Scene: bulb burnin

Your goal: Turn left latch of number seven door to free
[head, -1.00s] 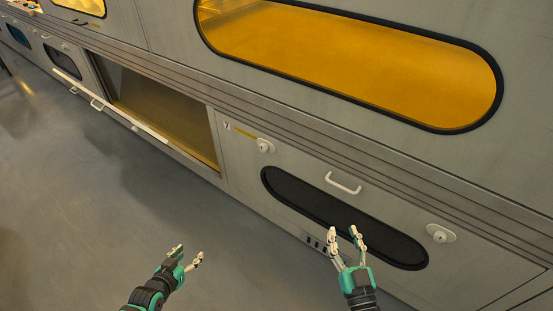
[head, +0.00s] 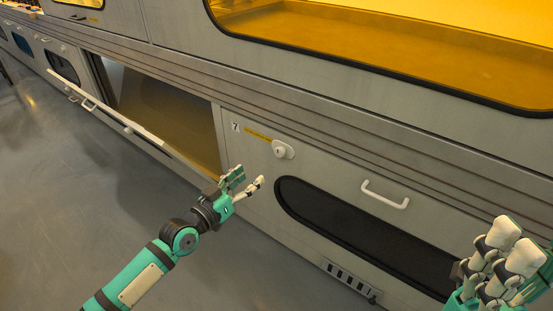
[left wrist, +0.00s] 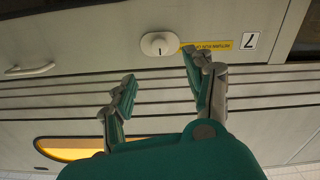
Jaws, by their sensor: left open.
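The number seven door (head: 330,170) is a grey panel with a "7" label (head: 236,127) at its upper left. Its left latch (head: 282,149) is a white round knob on an oval plate, beside a yellow strip. The latch also shows in the left wrist view (left wrist: 157,44), with a small dark mark on its knob. My left gripper (head: 246,181) is open and empty, below and left of the latch, apart from it. In the left wrist view its fingers (left wrist: 160,76) point toward the latch. My right gripper (head: 514,247) is at the lower right; its opening is unclear.
The door has a white handle (head: 385,195) and a dark oval window (head: 350,232). To the left is an open bay (head: 165,110) with its door folded down (head: 120,119). An amber window (head: 400,40) is above. Grey floor (head: 60,190) is clear.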

